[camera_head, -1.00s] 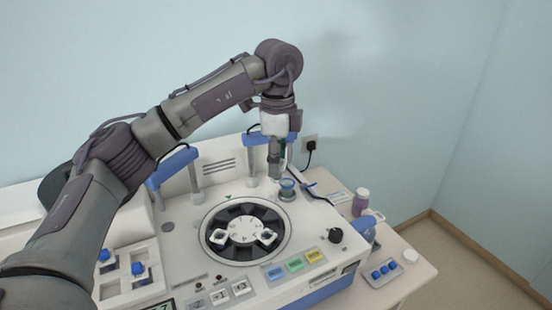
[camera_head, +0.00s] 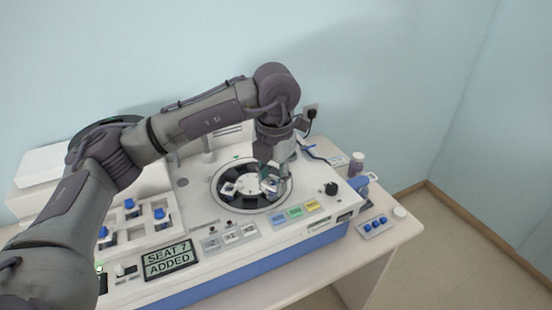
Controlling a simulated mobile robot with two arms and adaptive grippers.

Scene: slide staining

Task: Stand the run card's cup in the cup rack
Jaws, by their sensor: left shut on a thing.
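My left gripper (camera_head: 268,180) points down over the right edge of the dark carousel (camera_head: 231,200) in the white staining machine (camera_head: 195,225). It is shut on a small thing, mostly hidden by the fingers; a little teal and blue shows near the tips. I cannot tell whether it is the cup, or whether it touches the carousel. White square holders sit on the carousel, one at its left (camera_head: 229,188). I cannot pick out the cup rack with certainty. A white tray section with blue-topped pieces (camera_head: 130,205) is at the left. My right gripper is not in view.
A lit display (camera_head: 168,260) reads "SEAT 7 ADDED". Coloured buttons (camera_head: 295,212) and a black knob (camera_head: 331,188) are on the machine's front right.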

